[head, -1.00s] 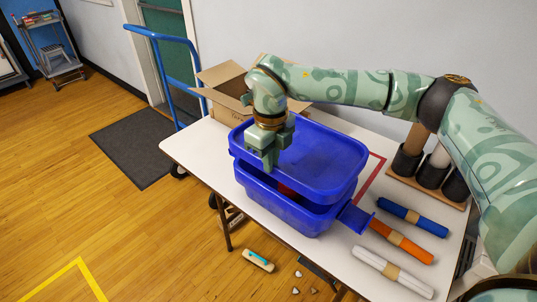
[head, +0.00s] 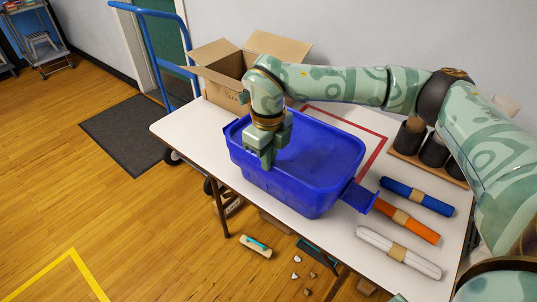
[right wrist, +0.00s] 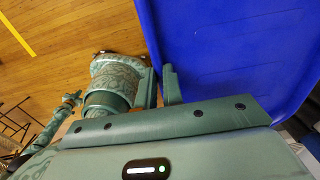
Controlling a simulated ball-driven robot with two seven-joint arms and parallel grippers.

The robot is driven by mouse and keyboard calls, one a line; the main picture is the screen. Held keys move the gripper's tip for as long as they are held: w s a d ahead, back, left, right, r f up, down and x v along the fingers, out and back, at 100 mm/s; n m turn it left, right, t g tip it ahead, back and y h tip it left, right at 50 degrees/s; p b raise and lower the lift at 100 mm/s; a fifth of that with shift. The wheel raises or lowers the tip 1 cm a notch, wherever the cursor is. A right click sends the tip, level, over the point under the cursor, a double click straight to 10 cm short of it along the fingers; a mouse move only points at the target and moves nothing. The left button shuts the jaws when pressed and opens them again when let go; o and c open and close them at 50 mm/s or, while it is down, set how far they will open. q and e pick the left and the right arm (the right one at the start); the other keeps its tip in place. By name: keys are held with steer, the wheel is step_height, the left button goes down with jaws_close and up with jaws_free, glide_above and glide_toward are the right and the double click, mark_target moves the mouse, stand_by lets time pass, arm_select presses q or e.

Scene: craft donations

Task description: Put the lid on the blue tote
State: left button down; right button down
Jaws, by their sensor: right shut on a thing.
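The blue tote (head: 285,192) stands on the white table, with a flap-like blue handle (head: 359,197) sticking out at its right end. The blue lid (head: 318,150) lies over the tote's top and hides the inside. No gap shows along the near side, but I cannot tell whether it is fully pressed down. In the right wrist view the lid (right wrist: 230,50) fills the right side, beside the fingers (right wrist: 160,87). My left gripper does not show in the head view.
An open cardboard box (head: 222,77) stands behind the tote. Blue (head: 417,196), orange (head: 408,220) and white (head: 398,252) rolls lie to its right. A rack of dark cups (head: 433,150) stands at the back right. Red tape (head: 375,155) marks the table behind the tote.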

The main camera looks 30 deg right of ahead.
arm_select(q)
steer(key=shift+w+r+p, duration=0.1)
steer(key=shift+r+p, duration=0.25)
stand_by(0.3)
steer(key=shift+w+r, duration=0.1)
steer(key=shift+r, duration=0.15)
arm_select(e)
steer(key=shift+f, duration=0.25)
stand_by(0.4)
steer(key=c, duration=1.5)
jaws_free()
steer(key=shift+o, duration=0.2)
arm_select(q)
steer(key=shift+p, duration=0.3)
arm_select(e)
steer(key=shift+r, duration=0.1)
